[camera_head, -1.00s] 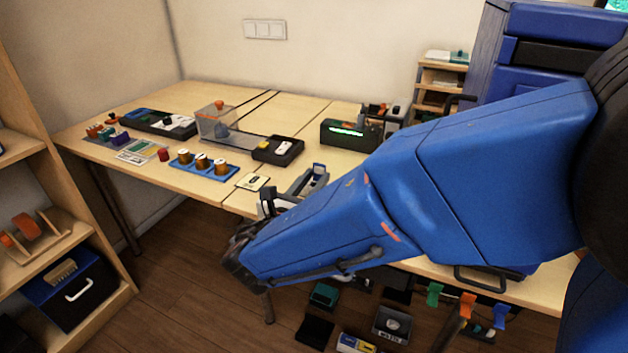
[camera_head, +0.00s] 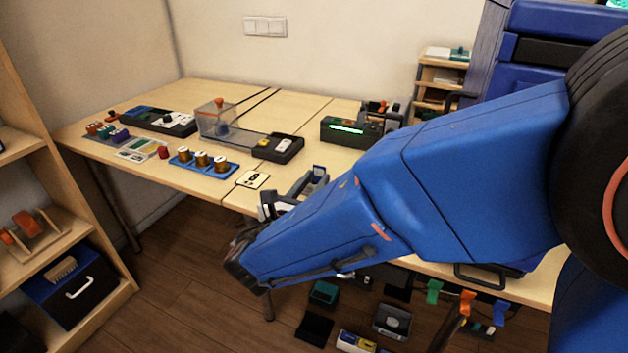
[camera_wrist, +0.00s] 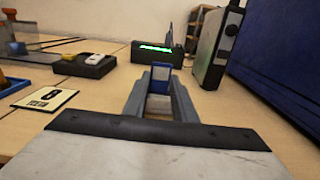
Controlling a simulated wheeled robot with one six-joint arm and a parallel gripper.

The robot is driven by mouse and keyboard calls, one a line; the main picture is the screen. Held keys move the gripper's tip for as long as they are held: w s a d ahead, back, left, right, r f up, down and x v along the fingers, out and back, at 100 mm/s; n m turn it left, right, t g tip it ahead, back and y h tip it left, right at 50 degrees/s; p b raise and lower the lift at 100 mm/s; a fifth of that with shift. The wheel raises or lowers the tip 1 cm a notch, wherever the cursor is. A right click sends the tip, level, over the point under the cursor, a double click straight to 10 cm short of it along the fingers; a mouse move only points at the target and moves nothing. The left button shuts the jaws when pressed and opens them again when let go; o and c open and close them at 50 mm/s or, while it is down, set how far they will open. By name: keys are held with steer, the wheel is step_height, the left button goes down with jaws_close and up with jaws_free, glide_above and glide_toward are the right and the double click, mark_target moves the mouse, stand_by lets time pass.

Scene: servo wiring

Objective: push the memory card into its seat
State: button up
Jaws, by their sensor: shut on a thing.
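My gripper (camera_wrist: 161,82) is shut on a small blue piece with a pale lower part, which I take to be the memory card (camera_wrist: 161,72). It stands upright between the fingertips in the wrist view. In the head view my gripper (camera_head: 317,178) is over the near edge of the table, partly hidden by my blue arm. A black device with a lit green strip (camera_wrist: 154,51) stands beyond the card, apart from it; it also shows in the head view (camera_head: 343,130). I cannot tell which part is the card's seat.
A blue tray with copper spools (camera_head: 202,163) sits further left.

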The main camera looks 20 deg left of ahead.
steer(key=shift+f, duration=0.7)
steer(key=o, duration=1.2)
steer(key=shift+c, duration=0.2)
steer(key=shift+s, duration=0.1)
steer(key=s+a, duration=0.1)
steer(key=s, duration=1.6)
steer(key=shift+s, duration=0.1)
